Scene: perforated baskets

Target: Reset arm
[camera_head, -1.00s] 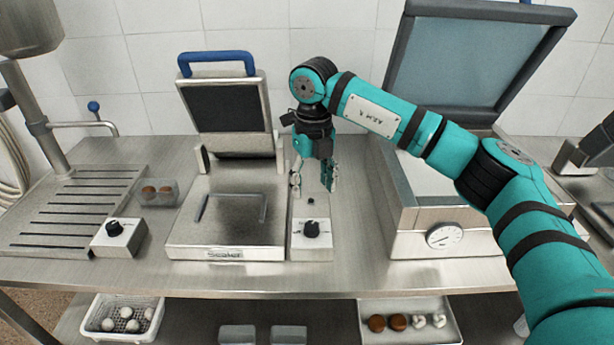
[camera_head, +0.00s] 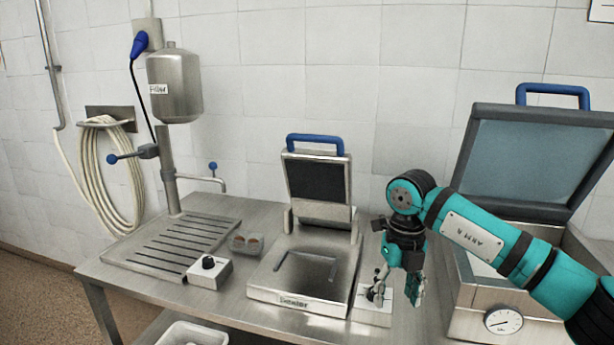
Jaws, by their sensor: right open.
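My right gripper (camera_head: 397,292) hangs fingers down at the right of the open press, over the control box (camera_head: 372,317) with a dark knob. Its fingers are apart and nothing shows between them. The right arm (camera_head: 490,240) comes in from the right edge, in front of the large open-lidded appliance. My left gripper is not in view.
The press (camera_head: 283,300) has its blue-handled lid raised. The large appliance (camera_head: 487,287) is at right. The slotted drainboard (camera_head: 135,247) is bare. A white basket (camera_head: 193,334) shows below.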

